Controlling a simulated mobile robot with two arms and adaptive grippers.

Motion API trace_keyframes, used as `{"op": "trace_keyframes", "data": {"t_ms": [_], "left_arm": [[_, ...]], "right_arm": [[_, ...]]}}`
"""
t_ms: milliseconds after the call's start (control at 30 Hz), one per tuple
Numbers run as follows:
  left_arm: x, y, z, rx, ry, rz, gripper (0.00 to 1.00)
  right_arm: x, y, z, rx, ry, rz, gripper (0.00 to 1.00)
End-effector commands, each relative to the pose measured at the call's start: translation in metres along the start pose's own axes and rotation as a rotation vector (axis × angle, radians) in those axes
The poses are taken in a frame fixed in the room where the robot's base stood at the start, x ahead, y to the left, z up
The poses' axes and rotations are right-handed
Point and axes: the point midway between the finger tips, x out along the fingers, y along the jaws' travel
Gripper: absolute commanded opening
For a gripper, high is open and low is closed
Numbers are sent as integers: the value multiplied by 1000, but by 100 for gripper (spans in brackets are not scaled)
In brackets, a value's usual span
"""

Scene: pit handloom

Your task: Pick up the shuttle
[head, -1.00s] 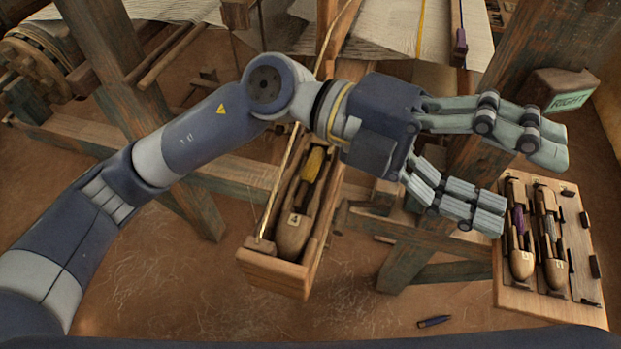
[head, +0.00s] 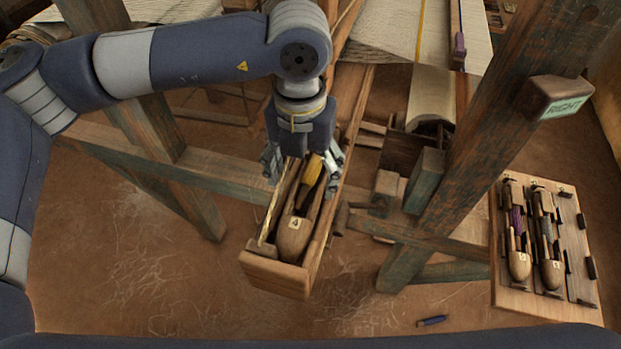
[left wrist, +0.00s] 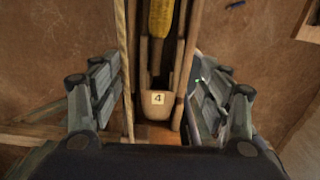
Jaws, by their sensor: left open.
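The shuttle (head: 294,232) is a wooden boat shape with a yellow bobbin and a label reading 4. It lies in the narrow wooden shuttle box (head: 276,272) in the middle of the head view. My left gripper (head: 302,180) points down over the box, open, with its fingers on either side of the shuttle's bobbin part. In the left wrist view the shuttle (left wrist: 158,104) lies between the two spread fingers, which appear apart from it. The far end of the shuttle is hidden under my gripper. My right gripper is not in view.
A wooden rack (head: 508,292) at the right holds two more shuttles with purple and grey bobbins. A block marked RIGHT (head: 556,98) is fixed on a slanted loom post. A cord (left wrist: 124,60) runs along the box's left side. A small dark tool (head: 432,321) lies on the floor.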

Motion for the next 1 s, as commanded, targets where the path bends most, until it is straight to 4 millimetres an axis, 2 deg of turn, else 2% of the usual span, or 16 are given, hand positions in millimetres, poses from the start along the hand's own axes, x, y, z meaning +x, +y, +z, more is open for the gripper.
{"op": "trace_keyframes", "data": {"t_ms": [233, 400, 533, 833, 1000], "left_arm": [[15, 0, 2, 1, 3, -1, 70], [35, -1, 8, 1, 4, -2, 70], [52, -1, 8, 1, 4, -3, 70], [59, -1, 8, 2, 0, -3, 70], [59, -1, 8, 2, 0, -3, 31]], "right_arm": [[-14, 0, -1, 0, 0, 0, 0], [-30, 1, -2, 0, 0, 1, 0], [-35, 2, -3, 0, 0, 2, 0], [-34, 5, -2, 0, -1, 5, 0], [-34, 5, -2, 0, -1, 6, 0]]}}
